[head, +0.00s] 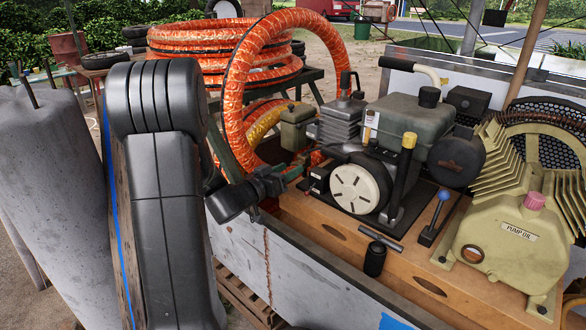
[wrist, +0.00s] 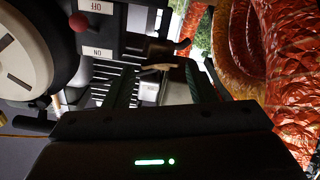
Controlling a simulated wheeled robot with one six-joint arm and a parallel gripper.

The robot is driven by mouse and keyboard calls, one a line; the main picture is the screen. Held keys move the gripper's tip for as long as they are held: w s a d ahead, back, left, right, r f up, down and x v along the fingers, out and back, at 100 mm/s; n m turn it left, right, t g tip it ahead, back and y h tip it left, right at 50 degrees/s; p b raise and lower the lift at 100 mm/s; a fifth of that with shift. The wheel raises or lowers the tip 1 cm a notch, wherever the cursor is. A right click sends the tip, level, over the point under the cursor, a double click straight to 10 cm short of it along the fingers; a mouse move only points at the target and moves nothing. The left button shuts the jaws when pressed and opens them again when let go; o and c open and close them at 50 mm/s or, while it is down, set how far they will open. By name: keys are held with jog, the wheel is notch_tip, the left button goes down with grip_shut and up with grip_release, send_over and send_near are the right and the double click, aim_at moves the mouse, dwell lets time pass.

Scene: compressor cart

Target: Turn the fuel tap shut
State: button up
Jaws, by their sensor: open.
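My gripper (head: 292,174) reaches in from the left to the near left side of the small engine (head: 355,188). In the wrist view my gripper (wrist: 160,85) is open, with its two dark green fingers apart and pointing into the engine. A small brass-coloured lever (wrist: 158,67), which looks like the fuel tap, lies crosswise beyond the gap between the fingers. I cannot tell whether a finger touches it. A pale, partly shaded fitting (wrist: 149,93) shows nearer, between the fingers. The tap cannot be made out in the head view.
The OFF/ON plate with its red switch (wrist: 79,21) is close on the left in the wrist view. Orange ribbed hose (head: 240,90) loops behind my gripper. An olive canister (head: 297,130) stands beyond it. The cart's metal side wall (head: 300,265) is in front.

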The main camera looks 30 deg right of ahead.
aim_at(298, 164)
jog(key=shift+x, duration=1.4)
jog(key=shift+c, duration=0.4)
jog(key=c, duration=0.6)
jog(key=shift+m+b, duration=0.65)
jog(key=shift+m, duration=1.05)
jog(key=o, duration=0.7)
